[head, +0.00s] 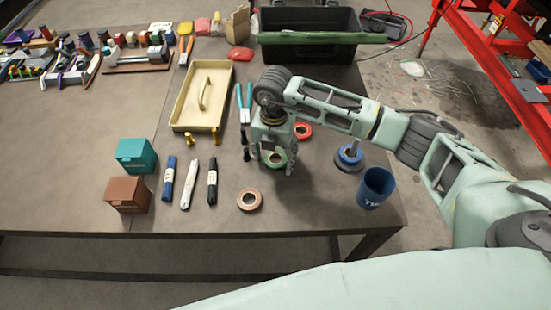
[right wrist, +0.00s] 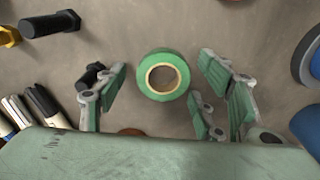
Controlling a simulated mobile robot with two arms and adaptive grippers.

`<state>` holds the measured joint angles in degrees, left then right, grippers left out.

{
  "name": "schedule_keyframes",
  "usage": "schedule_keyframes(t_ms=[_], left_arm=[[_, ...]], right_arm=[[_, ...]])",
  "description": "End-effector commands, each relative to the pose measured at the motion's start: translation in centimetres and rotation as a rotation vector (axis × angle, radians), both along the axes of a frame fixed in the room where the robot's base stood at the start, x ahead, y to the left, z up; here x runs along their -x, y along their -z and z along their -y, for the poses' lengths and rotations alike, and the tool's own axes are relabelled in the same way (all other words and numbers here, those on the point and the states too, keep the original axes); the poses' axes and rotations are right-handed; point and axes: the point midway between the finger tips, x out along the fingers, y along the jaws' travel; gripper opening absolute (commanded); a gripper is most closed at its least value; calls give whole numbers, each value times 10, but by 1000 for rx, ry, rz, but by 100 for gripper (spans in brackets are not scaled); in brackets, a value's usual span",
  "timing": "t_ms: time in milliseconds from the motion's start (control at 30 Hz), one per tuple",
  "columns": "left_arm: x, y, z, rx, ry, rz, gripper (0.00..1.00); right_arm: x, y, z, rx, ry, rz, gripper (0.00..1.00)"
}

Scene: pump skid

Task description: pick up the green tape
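The green tape (right wrist: 162,75) is a roll with a tan core, lying flat on the table. In the right wrist view it sits between the spread fingers, with gaps on both sides. In the head view the green tape (head: 277,158) is partly hidden by my right gripper (head: 270,165), which points down over it. My right gripper (right wrist: 160,88) is open and empty, its green-padded fingers apart on either side of the roll. I cannot tell how far the fingertips are above the table. My left gripper is not in view.
A red tape (head: 302,131) lies behind and a copper-brown tape (head: 249,200) in front. A blue tape (head: 349,157) and a blue cup (head: 375,188) stand to the right. Black bolts, markers and a beige tray (head: 222,116) are to the left. Bare table lies front right.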

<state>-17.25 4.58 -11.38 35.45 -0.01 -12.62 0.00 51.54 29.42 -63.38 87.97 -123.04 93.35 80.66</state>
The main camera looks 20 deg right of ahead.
Motion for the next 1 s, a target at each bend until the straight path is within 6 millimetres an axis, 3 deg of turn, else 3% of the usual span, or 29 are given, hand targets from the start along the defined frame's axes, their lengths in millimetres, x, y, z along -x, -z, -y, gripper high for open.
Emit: schedule_keyframes(t_ms=[467, 767, 1000], left_arm=[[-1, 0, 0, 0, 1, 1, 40], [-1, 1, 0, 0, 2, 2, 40], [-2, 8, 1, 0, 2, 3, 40]], right_arm=[[0, 0, 0, 0, 0, 0, 22], [0, -2, 0, 0, 1, 1, 21], [-1, -23, 0, 0, 0, 4, 21]])
